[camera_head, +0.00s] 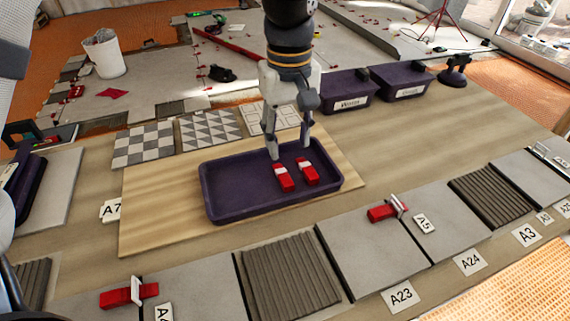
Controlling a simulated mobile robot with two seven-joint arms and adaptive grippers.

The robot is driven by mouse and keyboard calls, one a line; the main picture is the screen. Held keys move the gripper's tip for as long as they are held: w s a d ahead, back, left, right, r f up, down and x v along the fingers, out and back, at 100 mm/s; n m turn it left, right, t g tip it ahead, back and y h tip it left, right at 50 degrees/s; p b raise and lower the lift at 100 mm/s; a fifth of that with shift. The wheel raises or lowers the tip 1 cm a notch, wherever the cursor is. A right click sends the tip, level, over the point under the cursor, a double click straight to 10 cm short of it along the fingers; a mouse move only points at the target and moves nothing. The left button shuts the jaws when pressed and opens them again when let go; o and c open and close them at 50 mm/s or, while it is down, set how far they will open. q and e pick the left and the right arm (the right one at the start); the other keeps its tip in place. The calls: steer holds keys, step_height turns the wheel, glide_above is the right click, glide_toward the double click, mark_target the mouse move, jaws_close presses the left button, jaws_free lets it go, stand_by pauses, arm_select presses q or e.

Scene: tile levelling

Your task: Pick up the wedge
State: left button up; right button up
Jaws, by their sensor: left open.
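Two red wedges with pale ends lie side by side in the right part of a dark purple tray; one is the left wedge (284,179), the other the right wedge (309,172). The tray (225,208) rests on a light wooden board. My left gripper (290,153) points down over the tray with its fingers apart, just above and behind the two wedges. Nothing shows between its fingers. Another red wedge (380,213) sits with a white clip on the grey tiles at the right, and one more (117,298) at the lower left. My right gripper is not in view.
Patterned tile samples (143,145) lie behind the tray. Two purple bins (400,88) with labels stand at the back right. Grey and ribbed tiles (288,275) with label cards line the front. The left part of the tray is empty.

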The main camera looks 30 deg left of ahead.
mark_target(286, 178)
arm_select(q)
steer(key=f, duration=0.6)
steer(key=f+b, duration=0.1)
steer(key=f, duration=0.3)
steer(key=shift+s+a, duration=0.15)
steer(key=shift+a, duration=0.1)
steer(key=shift+r, duration=0.1)
steer(key=c, duration=0.9)
